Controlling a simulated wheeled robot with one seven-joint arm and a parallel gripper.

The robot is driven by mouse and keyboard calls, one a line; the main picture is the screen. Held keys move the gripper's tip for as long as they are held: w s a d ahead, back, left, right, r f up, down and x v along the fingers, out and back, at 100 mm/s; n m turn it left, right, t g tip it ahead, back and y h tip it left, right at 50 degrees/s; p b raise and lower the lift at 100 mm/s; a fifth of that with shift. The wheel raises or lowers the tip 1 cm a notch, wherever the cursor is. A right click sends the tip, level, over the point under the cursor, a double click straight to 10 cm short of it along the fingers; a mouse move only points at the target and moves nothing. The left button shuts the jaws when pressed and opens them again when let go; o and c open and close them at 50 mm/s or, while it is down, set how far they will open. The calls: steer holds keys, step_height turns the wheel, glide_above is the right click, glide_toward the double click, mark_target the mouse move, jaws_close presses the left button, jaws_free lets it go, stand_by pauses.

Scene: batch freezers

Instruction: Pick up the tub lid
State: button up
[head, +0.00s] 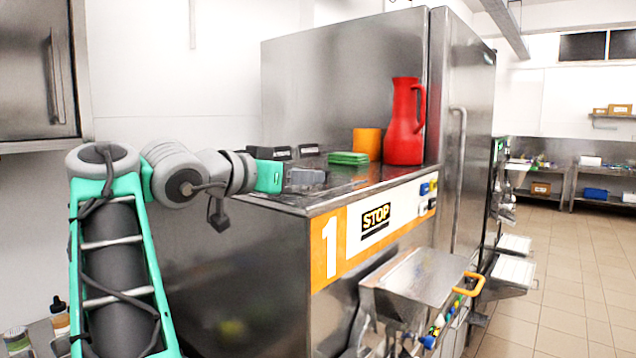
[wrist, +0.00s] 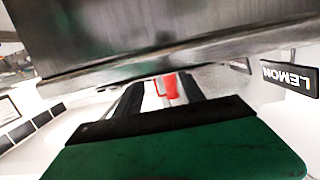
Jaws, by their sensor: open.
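I cannot clearly make out a tub lid in either view. A flat green stacked item (head: 348,158) lies on the steel machine top, in front of an orange cylinder (head: 367,143); I cannot tell whether it is a lid. My gripper (head: 316,177) is low over the machine top, to the left of and nearer than the green item. In the wrist view its two dark fingers (wrist: 162,90) stand apart, with a red jug (wrist: 166,86) seen in the gap beyond. Nothing shows held between them.
The red jug (head: 404,125) stands at the right of the machine top, beside the tall steel cabinet (head: 462,130). A steel hopper (head: 415,285) with an orange handle juts from the front.

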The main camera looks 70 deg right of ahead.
mark_target(332, 182)
steer(key=x, duration=0.2)
steer(key=p+x, duration=0.1)
steer(key=x, duration=0.2)
steer(key=shift+s+d+r, duration=0.1)
steer(key=shift+d+r, duration=0.1)
steer(key=shift+d, duration=0.05)
steer(key=shift+a, duration=0.1)
steer(key=shift+c, duration=0.4)
jaws_close()
